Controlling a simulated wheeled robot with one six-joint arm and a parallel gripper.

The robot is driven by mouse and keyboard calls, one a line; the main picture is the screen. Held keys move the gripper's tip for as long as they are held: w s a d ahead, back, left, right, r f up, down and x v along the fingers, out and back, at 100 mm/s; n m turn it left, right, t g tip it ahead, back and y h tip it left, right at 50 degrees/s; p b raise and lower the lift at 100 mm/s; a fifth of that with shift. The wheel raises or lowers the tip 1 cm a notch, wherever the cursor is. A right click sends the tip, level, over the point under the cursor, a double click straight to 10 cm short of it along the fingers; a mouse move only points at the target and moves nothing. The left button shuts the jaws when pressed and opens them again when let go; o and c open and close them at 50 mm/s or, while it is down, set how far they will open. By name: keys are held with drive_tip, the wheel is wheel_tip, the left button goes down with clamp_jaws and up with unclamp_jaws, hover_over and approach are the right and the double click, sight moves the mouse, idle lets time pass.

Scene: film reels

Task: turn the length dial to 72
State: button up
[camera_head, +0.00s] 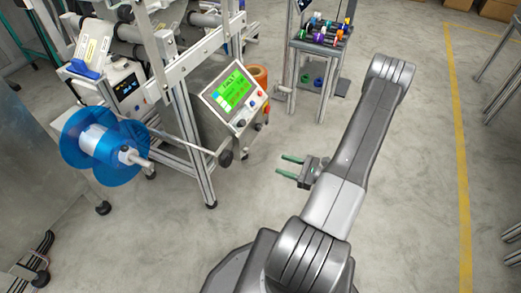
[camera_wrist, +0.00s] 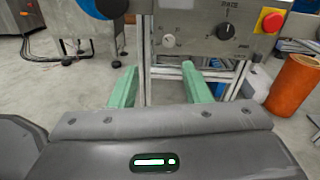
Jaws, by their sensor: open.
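My gripper (camera_head: 285,166) is open and empty, its two green fingers apart in the air to the right of the machine's control panel (camera_head: 232,97). In the wrist view the open fingers (camera_wrist: 160,86) point at the lower part of that panel. Neither is touched. I cannot make out a dial marked length or any setting of 72; the panel's upper part is outside the wrist view.
A red stop button (camera_wrist: 271,21) on yellow is right of the black dial. A blue reel (camera_head: 88,138) on a spindle stands at left. A black-ended bar (camera_head: 226,158) juts out below the panel. An orange roll (camera_wrist: 293,86) stands at right. Floor around my gripper is clear.

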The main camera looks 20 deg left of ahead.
sight(248, 151)
drive_tip(key=shift+m+t, duration=0.3)
drive_tip(key=shift+t, duration=0.2)
drive_tip(key=a, duration=0.4)
drive_tip(key=w+a+b, duration=0.1)
drive_tip(key=a, duration=0.4)
drive_tip(key=w+a+f+b, duration=0.1)
drive_tip(key=a, duration=0.3)
drive_tip(key=shift+w+a+f, duration=0.1)
drive_tip(key=shift+a, duration=0.2)
clamp_jaws()
